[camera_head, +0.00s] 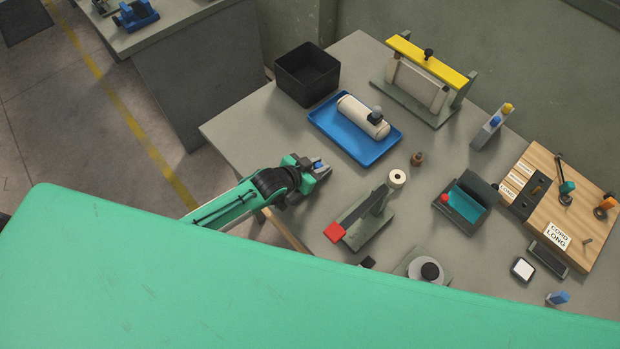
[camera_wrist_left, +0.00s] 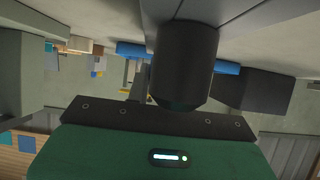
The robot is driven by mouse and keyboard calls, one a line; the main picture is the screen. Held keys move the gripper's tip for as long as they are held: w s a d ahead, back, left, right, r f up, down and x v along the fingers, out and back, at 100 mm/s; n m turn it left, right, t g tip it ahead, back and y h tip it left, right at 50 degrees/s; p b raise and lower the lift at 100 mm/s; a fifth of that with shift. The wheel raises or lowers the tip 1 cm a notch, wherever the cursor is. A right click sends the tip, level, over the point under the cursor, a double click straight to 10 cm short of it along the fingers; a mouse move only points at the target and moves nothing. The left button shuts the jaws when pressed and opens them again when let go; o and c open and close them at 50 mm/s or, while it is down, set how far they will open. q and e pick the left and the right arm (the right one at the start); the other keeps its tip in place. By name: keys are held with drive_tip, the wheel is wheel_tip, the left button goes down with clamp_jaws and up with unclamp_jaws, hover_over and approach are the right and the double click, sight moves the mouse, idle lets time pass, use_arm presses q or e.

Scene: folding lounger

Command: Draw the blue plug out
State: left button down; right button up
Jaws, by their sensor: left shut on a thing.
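My left gripper (camera_head: 320,167) is near the table's left front edge, in front of the blue tray. It is shut on a small blue piece (camera_head: 320,164), which looks like the blue plug; the fingers hide most of it. In the left wrist view a dark cylinder (camera_wrist_left: 185,65) stands close before the green housing; I cannot tell what it is. Another blue piece (camera_head: 494,121) shows on a grey stand with a yellow knob (camera_head: 507,107), and a further one (camera_head: 558,297) is at the lower right. My right gripper is out of view.
The blue tray (camera_head: 331,141) carries a cream roller (camera_head: 362,116). A black bin (camera_head: 307,75) stands behind it. A grey stand with a red end (camera_head: 335,232) is right of my left gripper. A wooden board (camera_head: 545,178) lies at the right. My green body covers the bottom.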

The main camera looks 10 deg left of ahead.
sight(318, 165)
use_arm(q)
drive_tip(key=shift+r+p, duration=2.15)
drive_tip(key=shift+r, duration=0.3)
